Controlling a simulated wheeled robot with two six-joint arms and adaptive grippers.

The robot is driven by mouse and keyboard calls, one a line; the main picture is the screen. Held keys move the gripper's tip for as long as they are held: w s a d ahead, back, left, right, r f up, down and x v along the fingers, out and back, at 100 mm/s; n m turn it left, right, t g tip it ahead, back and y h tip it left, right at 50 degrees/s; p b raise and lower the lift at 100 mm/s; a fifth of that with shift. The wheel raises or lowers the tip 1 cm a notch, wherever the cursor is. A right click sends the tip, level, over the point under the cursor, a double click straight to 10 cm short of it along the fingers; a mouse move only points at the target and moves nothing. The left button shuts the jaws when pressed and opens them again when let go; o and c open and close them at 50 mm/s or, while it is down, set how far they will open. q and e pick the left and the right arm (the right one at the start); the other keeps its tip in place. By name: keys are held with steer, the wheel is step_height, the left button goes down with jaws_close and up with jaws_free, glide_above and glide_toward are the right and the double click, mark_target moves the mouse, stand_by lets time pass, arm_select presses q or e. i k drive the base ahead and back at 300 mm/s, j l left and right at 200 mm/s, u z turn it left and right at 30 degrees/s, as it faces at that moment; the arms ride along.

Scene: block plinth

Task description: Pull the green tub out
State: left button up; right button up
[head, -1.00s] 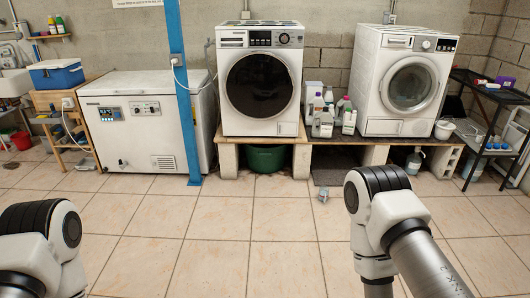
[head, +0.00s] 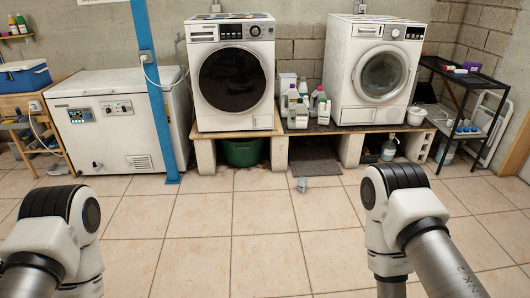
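The green tub (head: 243,152) sits on the tiled floor under the block plinth, below the left washing machine. Its rim and upper front show between two pale blocks. The plinth's wooden top (head: 236,132) hides what is above and behind it. My two arms come in at the bottom left and bottom right of the head view, well in front of the tub. Only their upper links and joints show. Neither gripper is in the picture.
The left washing machine (head: 231,75) and right washing machine (head: 374,72) stand on the plinth, with several bottles (head: 298,112) between them. A small grey cup (head: 302,184) stands on the floor. A blue post (head: 156,90) stands before the white freezer (head: 122,125). The floor ahead is mostly clear.

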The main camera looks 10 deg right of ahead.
mark_target(237, 152)
steer(key=i, duration=4.5)
steer(key=i+u, duration=0.2)
steer(key=u, duration=0.2)
